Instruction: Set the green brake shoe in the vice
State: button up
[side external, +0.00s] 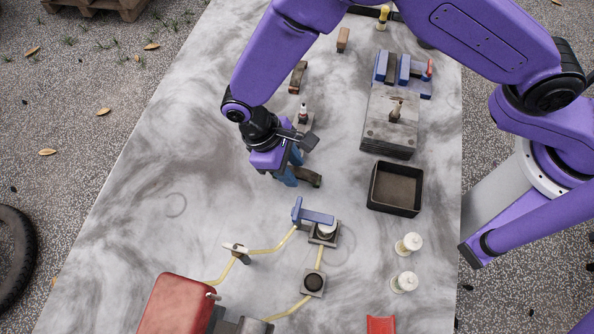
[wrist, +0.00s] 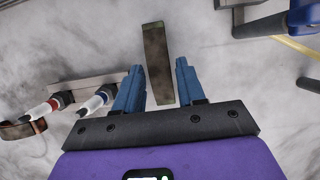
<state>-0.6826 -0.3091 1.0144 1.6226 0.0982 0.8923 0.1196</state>
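My gripper (wrist: 158,68) is open, with one blue finger on each side of the shoe's near part and a visible gap at both sides. In the side view my gripper (side external: 289,172) points down at the shoe, low over the worktop. The vice (side external: 405,70) has blue jaws and a red handle and stands at the back right.
Another brown shoe-like piece (side external: 297,77) and a tan block (side external: 342,40) lie behind my gripper. Yellow pipes (side external: 270,246) and a red tank (side external: 172,306) are in front.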

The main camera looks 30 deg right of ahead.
grip_shut()
